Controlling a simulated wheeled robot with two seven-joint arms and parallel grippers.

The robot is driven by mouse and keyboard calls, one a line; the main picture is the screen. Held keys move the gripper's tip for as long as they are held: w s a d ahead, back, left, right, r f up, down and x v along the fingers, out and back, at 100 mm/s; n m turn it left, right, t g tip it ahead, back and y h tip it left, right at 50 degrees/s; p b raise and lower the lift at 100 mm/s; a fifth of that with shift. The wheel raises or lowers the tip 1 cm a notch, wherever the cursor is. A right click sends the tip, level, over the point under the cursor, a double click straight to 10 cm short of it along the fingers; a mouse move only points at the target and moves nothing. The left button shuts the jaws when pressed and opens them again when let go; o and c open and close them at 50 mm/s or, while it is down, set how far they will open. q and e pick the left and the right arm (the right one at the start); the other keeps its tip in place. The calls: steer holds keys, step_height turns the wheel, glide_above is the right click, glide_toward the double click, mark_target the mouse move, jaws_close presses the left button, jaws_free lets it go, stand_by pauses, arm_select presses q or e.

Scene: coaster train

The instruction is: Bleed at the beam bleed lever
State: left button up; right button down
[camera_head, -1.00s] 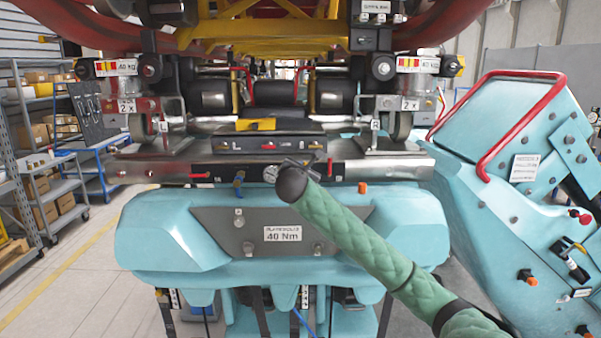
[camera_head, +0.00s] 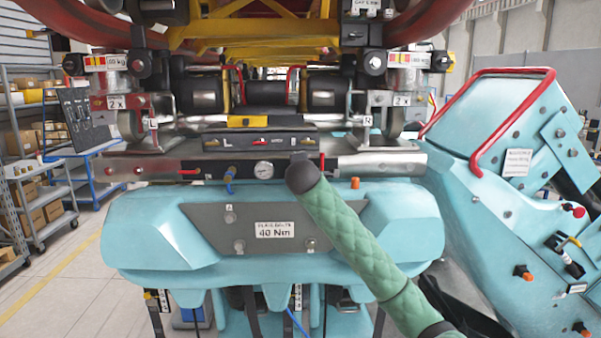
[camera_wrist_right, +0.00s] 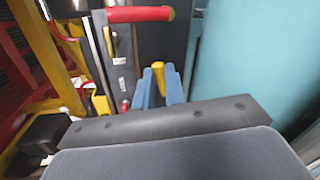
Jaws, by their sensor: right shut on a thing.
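The beam (camera_head: 140,168) is a metal bar across the ride frame above the teal housing. It carries a gauge (camera_head: 263,170), a blue valve (camera_head: 230,178), a red lever (camera_head: 190,172) at left and a small upright red lever (camera_head: 322,162) right of the gauge. No label tells me which is the bleed lever. My right arm reaches up to the beam just right of the gauge, its wrist hiding most of the gripper. In the right wrist view my right gripper (camera_wrist_right: 159,90) has blue fingers closed around a small yellow-ended piece (camera_wrist_right: 169,78). My left gripper is out of view.
A panel (camera_head: 260,142) marked L and R sits above the beam. An orange cap (camera_head: 355,183) is right of my wrist. The teal housing (camera_head: 150,240) lies below, and a teal arm with a red rail (camera_head: 490,110) stands close at right. Shelves (camera_head: 40,170) are at left.

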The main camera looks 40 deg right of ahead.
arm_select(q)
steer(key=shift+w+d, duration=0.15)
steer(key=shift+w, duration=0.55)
arm_select(e)
steer(key=shift+f+m, duration=0.3)
steer(key=shift+m, duration=0.3)
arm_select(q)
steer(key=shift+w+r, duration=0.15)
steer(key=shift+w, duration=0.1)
arm_select(e)
steer(key=c, duration=1.5)
jaws_free()
steer(key=shift+d, duration=0.1)
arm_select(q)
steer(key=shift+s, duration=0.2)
arm_select(e)
steer(key=shift+o, duration=0.2)
arm_select(q)
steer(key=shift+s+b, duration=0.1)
steer(key=shift+b, duration=0.2)
arm_select(e)
steer(key=shift+s, duration=0.1)
